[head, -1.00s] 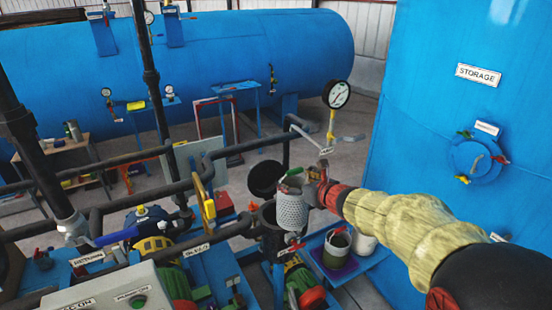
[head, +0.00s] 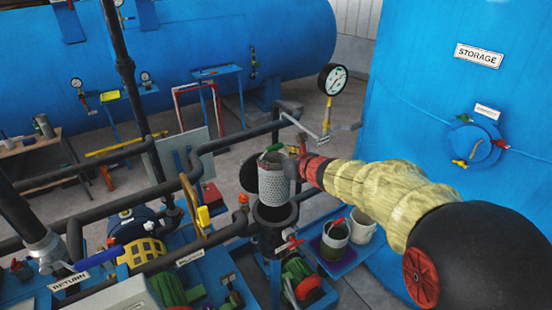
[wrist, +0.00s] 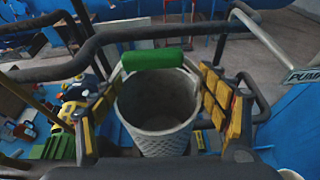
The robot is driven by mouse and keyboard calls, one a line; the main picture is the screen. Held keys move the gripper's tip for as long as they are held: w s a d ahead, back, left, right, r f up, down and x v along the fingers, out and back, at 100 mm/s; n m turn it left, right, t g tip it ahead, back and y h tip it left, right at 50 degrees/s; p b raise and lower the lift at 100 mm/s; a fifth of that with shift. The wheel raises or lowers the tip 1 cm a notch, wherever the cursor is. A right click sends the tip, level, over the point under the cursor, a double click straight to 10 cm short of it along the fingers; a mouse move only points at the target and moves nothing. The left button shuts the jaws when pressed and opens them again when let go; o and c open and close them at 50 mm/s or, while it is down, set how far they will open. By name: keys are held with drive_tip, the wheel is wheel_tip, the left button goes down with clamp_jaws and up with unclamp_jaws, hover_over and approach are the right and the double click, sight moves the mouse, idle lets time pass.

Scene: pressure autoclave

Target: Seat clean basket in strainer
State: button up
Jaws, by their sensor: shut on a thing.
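The clean basket (head: 274,186) is a grey perforated metal cup with a green handle (wrist: 152,58). My gripper (head: 294,171) is shut on its sides, with yellow-padded fingers (wrist: 157,108) on either side in the wrist view. The basket hangs roughly upright and looks empty inside. In the head view it appears above the open dark mouth of the strainer (head: 270,239), its lower end close to or overlapping the rim; I cannot tell whether they touch.
A dark round lid (head: 249,178) stands partly hidden behind the basket. A pressure gauge (head: 331,79) and black pipes rise behind. A bucket with dark contents (head: 336,233) and a white bucket (head: 362,226) stand right of the strainer. The blue storage tank (head: 420,120) bounds the right.

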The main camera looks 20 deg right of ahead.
sight(274, 189)
wheel_tip(274, 189, down, 6)
drive_tip(key=b, duration=0.7)
drive_tip(key=shift+r, duration=0.1)
drive_tip(key=shift+b, duration=0.8)
idle(1.9)
